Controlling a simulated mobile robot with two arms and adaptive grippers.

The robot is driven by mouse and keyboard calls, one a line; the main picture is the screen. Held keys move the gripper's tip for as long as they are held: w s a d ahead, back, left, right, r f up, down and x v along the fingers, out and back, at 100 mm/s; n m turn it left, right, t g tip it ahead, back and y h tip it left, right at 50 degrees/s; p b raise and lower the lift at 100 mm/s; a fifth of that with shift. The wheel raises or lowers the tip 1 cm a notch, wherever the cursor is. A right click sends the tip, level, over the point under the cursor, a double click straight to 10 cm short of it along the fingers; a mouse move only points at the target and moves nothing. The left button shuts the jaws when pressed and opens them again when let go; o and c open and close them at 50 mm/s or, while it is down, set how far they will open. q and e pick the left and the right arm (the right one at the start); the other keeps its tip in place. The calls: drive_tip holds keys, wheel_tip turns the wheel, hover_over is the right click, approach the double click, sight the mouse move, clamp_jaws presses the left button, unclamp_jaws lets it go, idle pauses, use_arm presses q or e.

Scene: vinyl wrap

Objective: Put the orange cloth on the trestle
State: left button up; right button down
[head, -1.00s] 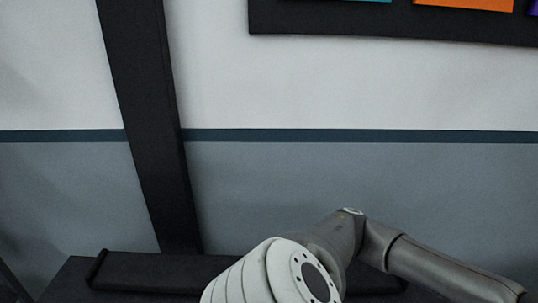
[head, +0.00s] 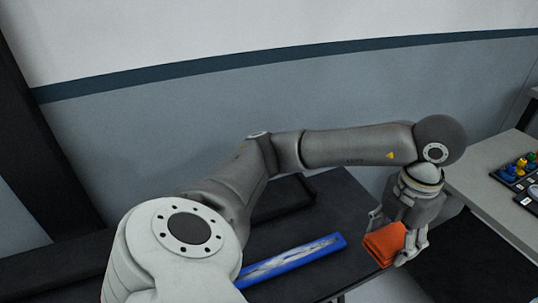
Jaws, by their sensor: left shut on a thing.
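The orange cloth (head: 384,244) is a small folded block held between the fingers of my left gripper (head: 396,238). The gripper points down and is shut on the cloth. The cloth is at the right edge of a dark table (head: 345,190), and I cannot tell whether it touches the top. My right gripper is not in view. I cannot make out for certain which thing in view is the trestle.
A blue tray-like piece (head: 291,260) with a pale streaked middle lies on the dark table. A light grey table (head: 482,180) stands at the right, with a dark tray of small coloured items (head: 520,170). A dark post (head: 40,150) stands at the left.

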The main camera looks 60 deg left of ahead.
use_arm(q)
drive_tip(key=shift+w+a, duration=0.1)
drive_tip(key=w+a+f, duration=0.2)
drive_tip(key=a, duration=0.1)
drive_tip(key=w+a+f, duration=0.6)
drive_tip(key=shift+a+p, duration=0.1)
drive_tip(key=shift+p, duration=0.3)
drive_tip(key=shift+w+a+f, duration=0.2)
drive_tip(key=shift+f, duration=0.2)
drive_tip(key=shift+w+a+f, duration=0.2)
drive_tip(key=shift+f, duration=0.15)
wheel_tip(320, 180, down, 3)
drive_tip(key=shift+w+a+f+p, duration=0.1)
drive_tip(key=shift+a+f+p, duration=0.05)
drive_tip(key=shift+p, duration=0.35)
drive_tip(key=shift+f, duration=0.1)
drive_tip(key=shift+f, duration=0.15)
